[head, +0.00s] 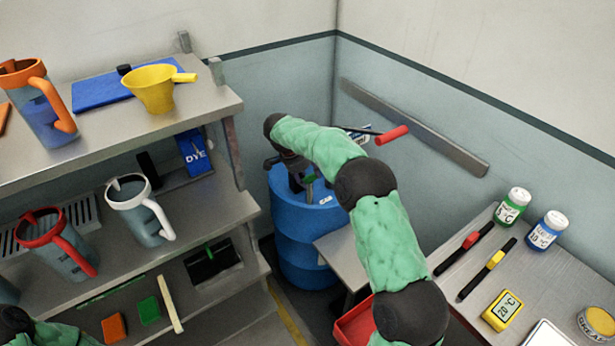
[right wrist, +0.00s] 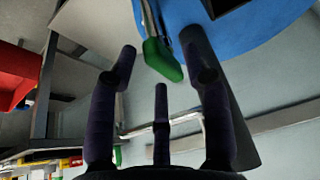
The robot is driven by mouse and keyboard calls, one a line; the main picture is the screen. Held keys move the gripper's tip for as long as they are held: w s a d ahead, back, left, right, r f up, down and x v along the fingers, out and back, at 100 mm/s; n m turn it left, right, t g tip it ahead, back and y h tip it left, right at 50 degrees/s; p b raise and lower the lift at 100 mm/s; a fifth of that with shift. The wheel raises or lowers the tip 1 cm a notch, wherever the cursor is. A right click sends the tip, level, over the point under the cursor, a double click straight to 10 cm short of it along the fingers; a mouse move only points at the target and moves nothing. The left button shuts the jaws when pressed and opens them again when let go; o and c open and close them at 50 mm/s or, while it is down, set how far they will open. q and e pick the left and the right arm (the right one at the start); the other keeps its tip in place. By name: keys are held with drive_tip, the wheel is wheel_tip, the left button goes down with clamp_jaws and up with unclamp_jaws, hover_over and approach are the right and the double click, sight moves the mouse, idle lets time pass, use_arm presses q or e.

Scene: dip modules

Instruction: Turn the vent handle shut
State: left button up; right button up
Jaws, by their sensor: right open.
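A green-ended handle (head: 308,181) shows at the top of the blue drum (head: 300,240), partly hidden by my right arm. In the right wrist view the green grip (right wrist: 160,61) is on a pale metal lever beside the blue drum surface (right wrist: 240,28). My right gripper (head: 287,172) is over the drum top, mostly hidden by its own arm in the head view. In the right wrist view its fingers (right wrist: 161,52) are spread apart, with the green grip showing between their tips. I cannot tell whether they touch it. My left gripper is out of view.
A lever with a red grip (head: 392,134) sticks out behind my right arm. A shelf (head: 205,110) with jugs and a yellow funnel (head: 155,90) stands left. A bench (head: 545,285) with cans and tools stands right. A red tray (head: 355,325) is below my arm.

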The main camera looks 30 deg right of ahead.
drive_tip(key=v, duration=1.1)
drive_tip(key=shift+r, duration=0.25)
drive_tip(key=shift+s+a, duration=0.1)
drive_tip(key=shift+a, duration=0.05)
